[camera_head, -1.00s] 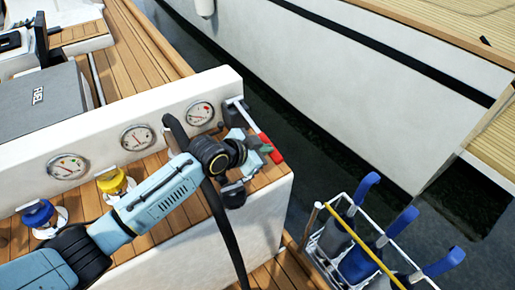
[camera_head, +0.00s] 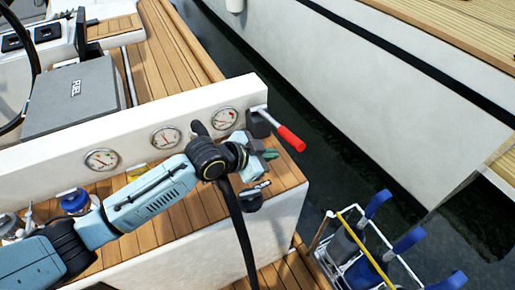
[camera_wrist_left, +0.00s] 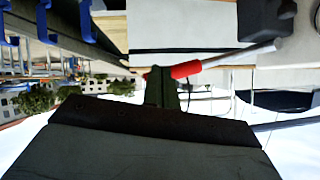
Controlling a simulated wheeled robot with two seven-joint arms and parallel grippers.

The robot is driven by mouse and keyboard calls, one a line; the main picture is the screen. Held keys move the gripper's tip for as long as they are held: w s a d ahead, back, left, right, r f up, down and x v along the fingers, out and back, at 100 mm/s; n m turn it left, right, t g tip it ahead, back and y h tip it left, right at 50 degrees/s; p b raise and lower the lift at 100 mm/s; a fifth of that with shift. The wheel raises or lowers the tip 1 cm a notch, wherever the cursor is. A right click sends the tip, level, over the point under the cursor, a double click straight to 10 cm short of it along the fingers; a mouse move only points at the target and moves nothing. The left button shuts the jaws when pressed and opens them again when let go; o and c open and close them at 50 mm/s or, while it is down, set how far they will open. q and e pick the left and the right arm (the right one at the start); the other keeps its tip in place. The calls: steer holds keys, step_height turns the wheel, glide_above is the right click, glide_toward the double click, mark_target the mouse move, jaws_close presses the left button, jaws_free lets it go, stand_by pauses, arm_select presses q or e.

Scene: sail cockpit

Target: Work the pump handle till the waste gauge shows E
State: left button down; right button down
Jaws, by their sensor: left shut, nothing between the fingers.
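The pump handle is a grey lever with a red grip (camera_head: 290,138). It sticks out to the right from a dark mount (camera_head: 259,123) at the panel's right end. My left gripper (camera_head: 268,155) is shut and empty, just below and left of the red grip in the head view. In the left wrist view the shut fingers (camera_wrist_left: 162,88) overlap the end of the red grip (camera_wrist_left: 186,69); contact cannot be told. Three round gauges, left (camera_head: 101,160), middle (camera_head: 166,138) and right (camera_head: 224,119), sit on the white panel. Their lettering is too small to read. My right gripper is out of view.
A blue-capped fitting (camera_head: 74,201) stands on the wooden ledge (camera_head: 283,175). A white rack (camera_head: 345,268) with blue-handled items stands at lower right. Open water lies beyond the panel's end.

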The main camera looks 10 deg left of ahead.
arm_select(q)
steer(key=shift+v, duration=2.15)
steer(key=shift+w, duration=0.15)
